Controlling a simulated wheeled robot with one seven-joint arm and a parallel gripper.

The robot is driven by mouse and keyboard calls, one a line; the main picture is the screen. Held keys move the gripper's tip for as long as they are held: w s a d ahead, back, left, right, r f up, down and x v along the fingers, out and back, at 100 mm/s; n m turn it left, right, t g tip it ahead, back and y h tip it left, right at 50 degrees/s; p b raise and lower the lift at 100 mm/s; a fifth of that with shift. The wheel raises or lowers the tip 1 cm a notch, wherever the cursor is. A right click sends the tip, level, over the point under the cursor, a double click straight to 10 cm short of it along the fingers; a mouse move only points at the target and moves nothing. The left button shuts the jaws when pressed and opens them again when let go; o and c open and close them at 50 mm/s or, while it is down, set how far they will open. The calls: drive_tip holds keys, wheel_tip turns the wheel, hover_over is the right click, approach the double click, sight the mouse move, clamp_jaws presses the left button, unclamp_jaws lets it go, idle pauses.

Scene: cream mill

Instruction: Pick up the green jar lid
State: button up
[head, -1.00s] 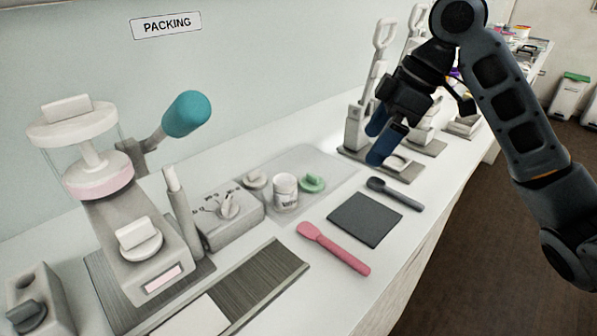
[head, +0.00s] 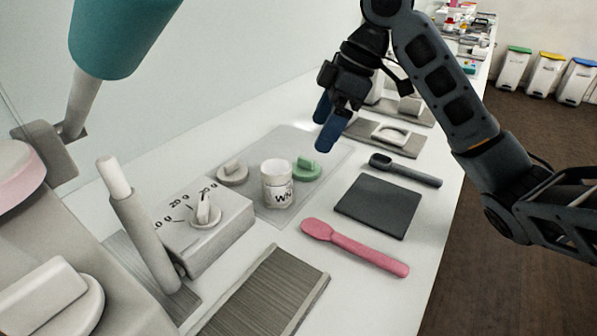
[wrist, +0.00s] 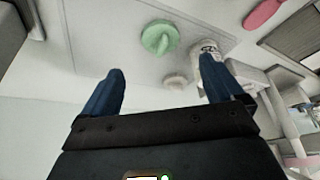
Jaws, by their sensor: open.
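The green jar lid (head: 306,169) is a round disc with a raised grip bar. It lies on a pale translucent mat (head: 262,212) just behind and right of the white jar (head: 277,186). In the wrist view the green jar lid (wrist: 160,38) shows whole, beyond the gap between the fingertips. My gripper (head: 327,120) is open and empty, with blue fingers. In the head view it hangs above and a little right of the lid, apart from it. In the wrist view my gripper (wrist: 167,80) has its two fingers spread wide.
A pale lid (head: 232,172) lies left of the jar. A dial box (head: 210,235) stands in front left. A pink spatula (head: 355,247), a dark square pad (head: 378,205) and a dark spoon (head: 405,170) lie on the counter to the right.

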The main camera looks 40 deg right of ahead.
sight(310, 159)
drive_tip(key=x, duration=0.2)
drive_tip(key=shift+w+a+f, duration=0.1)
drive_tip(key=shift+f, duration=0.25)
drive_tip(key=shift+s+x, duration=0.15)
drive_tip(key=shift+x, duration=1.2)
drive_tip(key=shift+s+x, duration=0.1)
drive_tip(key=shift+x, duration=1.25)
drive_tip(key=shift+c, duration=0.2)
drive_tip(key=c, duration=1.1)
